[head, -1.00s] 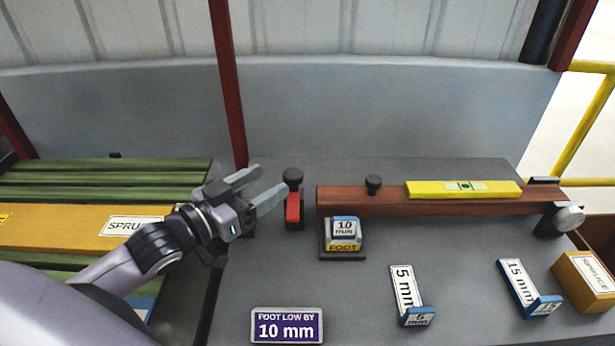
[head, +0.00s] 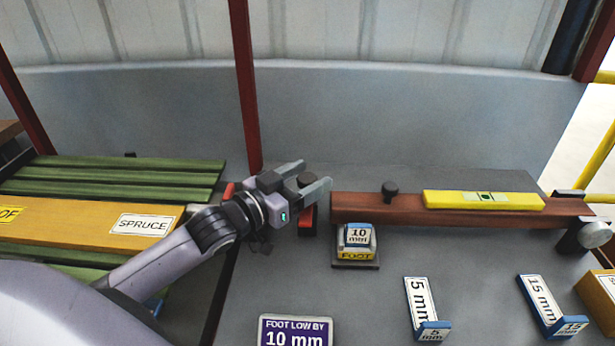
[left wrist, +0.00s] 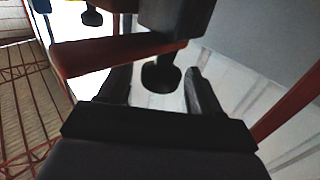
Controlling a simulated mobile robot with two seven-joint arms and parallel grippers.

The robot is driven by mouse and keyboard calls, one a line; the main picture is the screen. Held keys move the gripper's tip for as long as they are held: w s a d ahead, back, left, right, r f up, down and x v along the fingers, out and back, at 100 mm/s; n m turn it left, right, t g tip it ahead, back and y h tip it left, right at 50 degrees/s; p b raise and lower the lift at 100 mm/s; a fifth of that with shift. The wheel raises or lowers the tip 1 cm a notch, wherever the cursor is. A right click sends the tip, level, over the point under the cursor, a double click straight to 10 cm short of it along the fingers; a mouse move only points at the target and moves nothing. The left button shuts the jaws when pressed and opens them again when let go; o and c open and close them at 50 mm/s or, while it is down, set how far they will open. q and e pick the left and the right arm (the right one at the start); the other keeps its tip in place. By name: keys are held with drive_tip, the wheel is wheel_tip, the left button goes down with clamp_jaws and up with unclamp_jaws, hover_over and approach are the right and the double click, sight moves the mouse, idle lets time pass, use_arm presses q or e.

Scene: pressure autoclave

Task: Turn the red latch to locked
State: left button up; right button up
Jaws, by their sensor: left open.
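My left gripper (head: 314,175) is open, with one finger on either side of the knob in the head view. The left wrist view shows a dark knob (left wrist: 160,78) between the spread fingers; contact cannot be told. The gripper hides part of the latch. A small red piece (head: 228,190) shows left of the gripper; whether it belongs to the latch is unclear. My right gripper is not in view.
Blue-and-white 5 mm (head: 420,305) and 15 mm (head: 548,305) pieces lie in front. Green slats (head: 120,178) lie left.

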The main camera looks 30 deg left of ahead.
use_arm(q)
drive_tip(key=shift+w+d, duration=0.15)
drive_tip(key=shift+w, duration=0.05)
clamp_jaws()
drive_tip(key=shift+r, duration=0.1)
drive_tip(key=shift+w+r, duration=0.1)
